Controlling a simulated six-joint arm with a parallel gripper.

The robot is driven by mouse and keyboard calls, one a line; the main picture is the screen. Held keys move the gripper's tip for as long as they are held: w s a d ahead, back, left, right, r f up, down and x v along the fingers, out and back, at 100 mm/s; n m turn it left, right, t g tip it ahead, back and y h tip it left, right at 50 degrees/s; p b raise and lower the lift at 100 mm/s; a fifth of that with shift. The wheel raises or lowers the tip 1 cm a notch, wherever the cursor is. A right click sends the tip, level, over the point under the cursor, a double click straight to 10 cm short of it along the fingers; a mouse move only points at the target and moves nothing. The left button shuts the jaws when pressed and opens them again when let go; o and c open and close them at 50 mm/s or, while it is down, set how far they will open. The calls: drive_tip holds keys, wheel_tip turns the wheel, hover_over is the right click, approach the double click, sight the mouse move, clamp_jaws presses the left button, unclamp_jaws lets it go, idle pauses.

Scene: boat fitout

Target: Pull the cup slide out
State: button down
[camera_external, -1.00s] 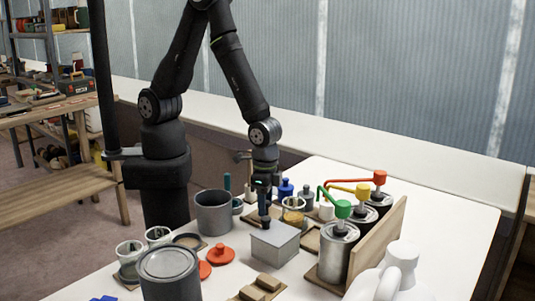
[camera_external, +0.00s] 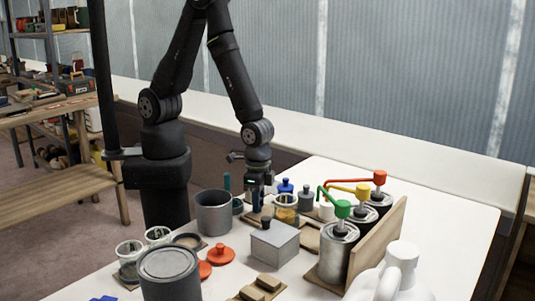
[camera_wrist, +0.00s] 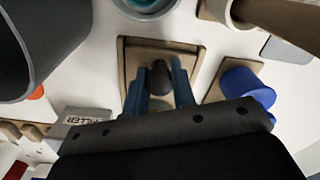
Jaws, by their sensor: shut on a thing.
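In the wrist view a tan wooden slide piece (camera_wrist: 125,62) with a raised rim lies on the white table, with a dark round knob (camera_wrist: 160,72) standing on it. My gripper (camera_wrist: 160,85) has its two blue fingers on either side of this knob and is shut on it. In the external view my gripper (camera_external: 257,203) points down behind the grey box, and its fingertips are partly hard to make out. A clear cup with an amber band (camera_external: 286,208) stands just right of it.
A grey box (camera_external: 274,243) stands in front of my gripper and a grey open pot (camera_external: 213,213) to its left. Small bottles, including a blue one (camera_external: 285,187), stand behind. Pump cans (camera_external: 337,255) and a wooden board (camera_external: 378,240) are at the right.

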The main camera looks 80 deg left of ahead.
drive_tip(key=shift+s+a, duration=0.55)
drive_tip(key=c, duration=1.2)
unclamp_jaws()
wheel_tip(320, 180, up, 17)
drive_tip(key=shift+r, duration=0.2)
wheel_tip(320, 180, down, 17)
drive_tip(key=shift+f, duration=0.15)
idle(0.5)
